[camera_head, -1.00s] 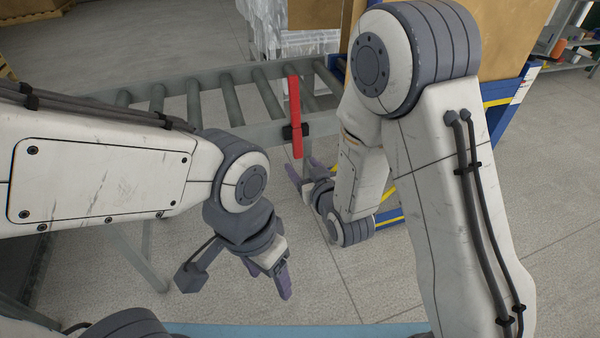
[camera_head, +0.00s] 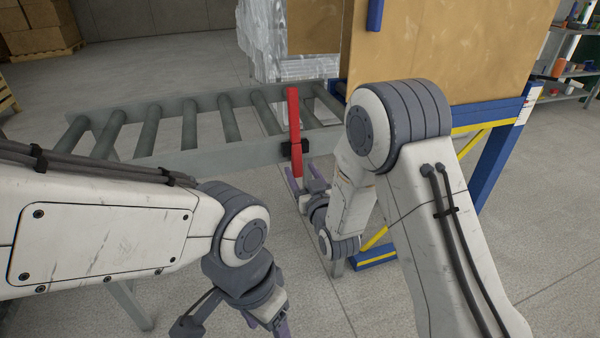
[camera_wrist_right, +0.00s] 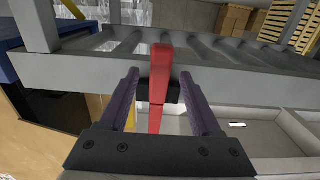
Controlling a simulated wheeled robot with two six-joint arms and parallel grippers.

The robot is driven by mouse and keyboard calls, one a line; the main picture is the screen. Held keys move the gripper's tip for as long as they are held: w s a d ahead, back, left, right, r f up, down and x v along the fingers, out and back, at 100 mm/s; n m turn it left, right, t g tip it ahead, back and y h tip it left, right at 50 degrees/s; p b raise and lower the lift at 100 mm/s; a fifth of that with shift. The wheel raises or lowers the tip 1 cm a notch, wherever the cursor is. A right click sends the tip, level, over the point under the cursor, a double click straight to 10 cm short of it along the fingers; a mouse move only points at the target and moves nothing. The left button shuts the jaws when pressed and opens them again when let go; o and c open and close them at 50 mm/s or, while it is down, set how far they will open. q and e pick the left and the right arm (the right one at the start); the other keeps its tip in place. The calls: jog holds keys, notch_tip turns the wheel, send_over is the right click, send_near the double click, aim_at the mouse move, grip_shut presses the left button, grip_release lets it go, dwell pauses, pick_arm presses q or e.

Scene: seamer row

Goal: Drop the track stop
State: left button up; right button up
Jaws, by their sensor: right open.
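The track stop is a red upright bar (camera_head: 294,115) in a black bracket (camera_head: 287,150) on the near side rail of the roller conveyor. Its top stands above the rail and its lower end hangs below it. My right gripper (camera_head: 301,173) is open at the lower part of the bar. In the right wrist view the red bar (camera_wrist_right: 161,62) shows between the two purple fingers of the right gripper (camera_wrist_right: 158,74), with a gap on each side. My left gripper (camera_head: 281,327) hangs low and empty at the bottom edge, its fingertips partly cut off.
The roller conveyor (camera_head: 215,155) runs across behind my arms. A blue and yellow frame (camera_head: 490,165) with a large brown box (camera_head: 440,55) stands at the right. A wrapped load (camera_head: 262,45) is behind the conveyor. Open floor lies at the lower right.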

jog(key=shift+w+a, duration=0.25)
jog(key=shift+w, duration=0.45)
grip_shut()
dwell(1.0)
